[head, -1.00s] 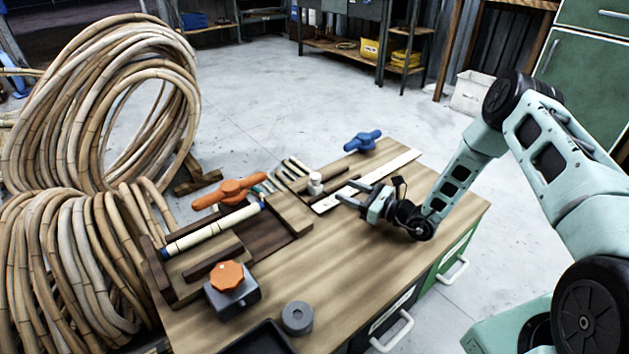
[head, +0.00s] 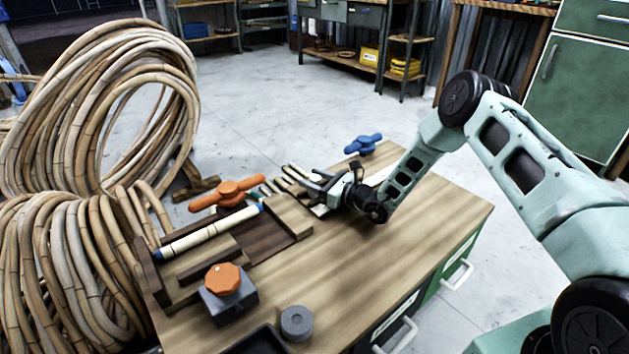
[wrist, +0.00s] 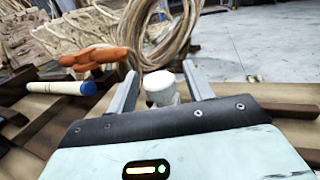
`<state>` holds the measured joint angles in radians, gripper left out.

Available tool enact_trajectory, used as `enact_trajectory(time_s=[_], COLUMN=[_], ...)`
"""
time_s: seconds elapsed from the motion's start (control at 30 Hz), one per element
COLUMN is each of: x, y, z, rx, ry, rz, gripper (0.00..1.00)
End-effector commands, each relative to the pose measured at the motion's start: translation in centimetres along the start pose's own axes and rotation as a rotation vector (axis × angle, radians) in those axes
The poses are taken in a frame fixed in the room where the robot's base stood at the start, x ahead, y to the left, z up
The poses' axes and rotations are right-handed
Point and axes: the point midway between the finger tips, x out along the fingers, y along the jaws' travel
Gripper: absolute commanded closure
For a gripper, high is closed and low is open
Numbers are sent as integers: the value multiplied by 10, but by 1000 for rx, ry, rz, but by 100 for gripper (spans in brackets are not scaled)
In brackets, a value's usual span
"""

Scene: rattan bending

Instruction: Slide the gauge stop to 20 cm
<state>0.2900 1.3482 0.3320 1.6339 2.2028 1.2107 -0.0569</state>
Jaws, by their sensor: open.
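The gauge stop, a short white knob (wrist: 160,86), shows in the wrist view between the two fingers of my gripper (wrist: 161,72). The fingers stand apart, one on each side of it, and I cannot tell whether either touches it. A pale gauge strip (head: 319,210) shows only in part beside the gripper. Its scale marks are too small to read.
A dark wooden jig holds a pale rod with blue ends (head: 212,231). An orange handle (head: 228,191), a blue handle (head: 363,143) and an orange knob on a grey block (head: 223,281) stand around it. A grey cylinder (head: 297,322) is near the front. The bench's right side is clear.

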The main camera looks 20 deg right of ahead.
Motion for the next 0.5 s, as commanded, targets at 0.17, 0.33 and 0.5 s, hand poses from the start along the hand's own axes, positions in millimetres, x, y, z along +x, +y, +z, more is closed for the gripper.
enact_trajectory(time_s=[0.17,0.33,0.5], x=[0,-1,-9], y=[0,-1,-30], z=[0,0,-1], rx=[0,-1,-2], ry=[0,0,-2], rz=[0,0,-7], gripper=[85,100,100])
